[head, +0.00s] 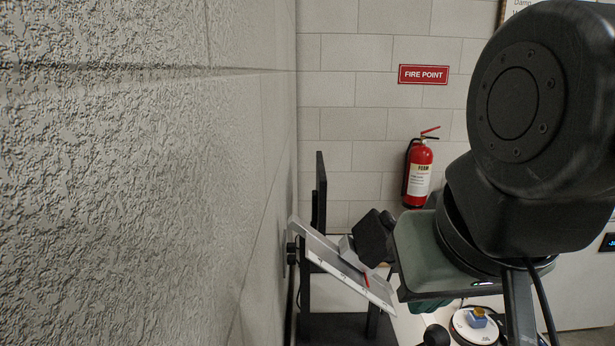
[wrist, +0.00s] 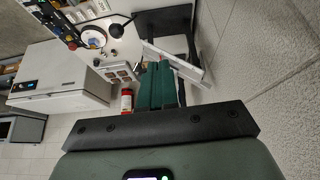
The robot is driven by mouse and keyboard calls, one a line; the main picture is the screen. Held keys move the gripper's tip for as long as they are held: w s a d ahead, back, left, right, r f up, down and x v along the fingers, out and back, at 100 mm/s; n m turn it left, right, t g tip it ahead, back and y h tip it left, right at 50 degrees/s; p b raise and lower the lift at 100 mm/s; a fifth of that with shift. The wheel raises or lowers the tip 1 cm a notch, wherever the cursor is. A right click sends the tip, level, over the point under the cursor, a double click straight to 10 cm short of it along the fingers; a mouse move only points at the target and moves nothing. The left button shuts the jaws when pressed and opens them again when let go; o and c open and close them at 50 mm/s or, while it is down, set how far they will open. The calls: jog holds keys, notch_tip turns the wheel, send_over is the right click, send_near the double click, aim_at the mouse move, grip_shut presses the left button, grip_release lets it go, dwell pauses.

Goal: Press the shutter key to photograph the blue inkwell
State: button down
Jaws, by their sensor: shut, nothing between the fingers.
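The blue inkwell (head: 477,321), with a yellowish top, stands on a white round platform (head: 461,331) at the lower right of the head view. The platform also shows at the upper left of the wrist view (wrist: 93,38). A tilted pale panel (head: 335,262) with a red mark stands by the wall; its edge shows in the wrist view (wrist: 190,72). I cannot make out the shutter key for certain. My gripper (wrist: 156,68) is shut and empty, its green fingers close beside the panel. Contact cannot be told. In the head view my arm hides much of this area.
A rough grey wall (head: 130,180) is close on the left. A dark upright stand (head: 320,190) is behind the panel. A black rounded head (head: 436,336) is near the platform. A red fire extinguisher (head: 419,175) hangs on the back wall. A white cabinet (wrist: 62,75) stands beyond.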

dwell(0.8)
jog(key=w+d+r+m, duration=0.1)
jog(key=w+d+m, duration=0.4)
jog(key=w, duration=0.4)
jog(key=w+d+f+m+g, duration=0.1)
jog(key=w+d+f+m, duration=0.25)
jog(key=d, duration=0.35)
jog(key=w+d+f+m, duration=0.3)
jog(key=w+d+f, duration=0.1)
jog(key=d, duration=0.2)
jog(key=s+d+f+m+y, duration=0.1)
jog(key=d+f+m, duration=0.2)
jog(key=d+f, duration=0.4)
jog(key=s+d+f+m+y, duration=0.1)
jog(key=s+d+f+m, duration=0.15)
jog(key=d+f, duration=0.45)
jog(key=s+d+f+m+t, duration=0.2)
jog(key=s+d+f+m, duration=0.2)
jog(key=d, duration=0.4)
jog(key=s+d+f+m+t, duration=0.2)
jog(key=s+d+f+m, duration=0.2)
jog(key=s+d+f, duration=0.2)
jog(key=shift+s+d, duration=0.3)
jog(key=shift+d, duration=0.55)
jog(key=shift+f, duration=0.2)
